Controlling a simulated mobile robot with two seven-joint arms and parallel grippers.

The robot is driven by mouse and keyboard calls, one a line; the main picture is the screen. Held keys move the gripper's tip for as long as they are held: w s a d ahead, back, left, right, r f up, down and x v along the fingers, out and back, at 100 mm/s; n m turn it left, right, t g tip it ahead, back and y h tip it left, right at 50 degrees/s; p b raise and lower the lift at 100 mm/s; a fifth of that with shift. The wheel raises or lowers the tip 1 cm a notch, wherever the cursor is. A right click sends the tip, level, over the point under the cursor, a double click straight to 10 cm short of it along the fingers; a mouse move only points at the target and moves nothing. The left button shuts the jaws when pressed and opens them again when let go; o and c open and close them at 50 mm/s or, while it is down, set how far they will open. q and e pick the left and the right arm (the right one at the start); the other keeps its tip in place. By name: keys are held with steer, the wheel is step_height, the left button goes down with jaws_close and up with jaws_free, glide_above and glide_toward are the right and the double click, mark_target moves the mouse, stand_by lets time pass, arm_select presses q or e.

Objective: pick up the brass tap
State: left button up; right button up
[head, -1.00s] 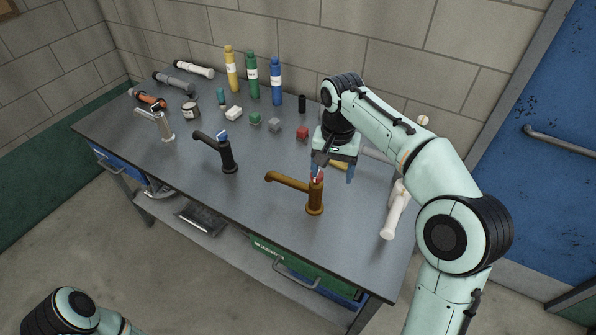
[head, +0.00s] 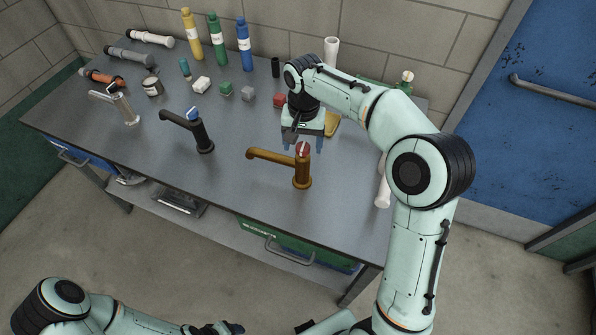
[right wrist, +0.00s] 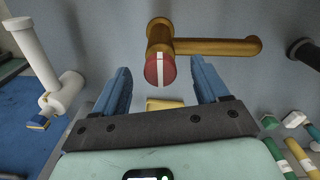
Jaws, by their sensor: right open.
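The brass tap (head: 302,178) stands upright near the front edge of the bench, its spout pointing left and a red cap with a white stripe on top. In the right wrist view the brass tap (right wrist: 215,46) shows its red cap roughly midway between the blue fingertips, a little beyond them. I see no contact with the tap. My left gripper (head: 220,328) is only partly in view at the bottom edge; its jaws are unclear.
A black tap (head: 203,138) and a chrome tap (head: 126,110) stand to the left. A red block (head: 280,100) and a yellow object (head: 332,124) lie near my right gripper. A white fitting (head: 383,190) is to the right.

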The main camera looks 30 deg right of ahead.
step_height(320, 180, down, 5)
steer(key=shift+w+d+r, duration=0.1)
jaws_close()
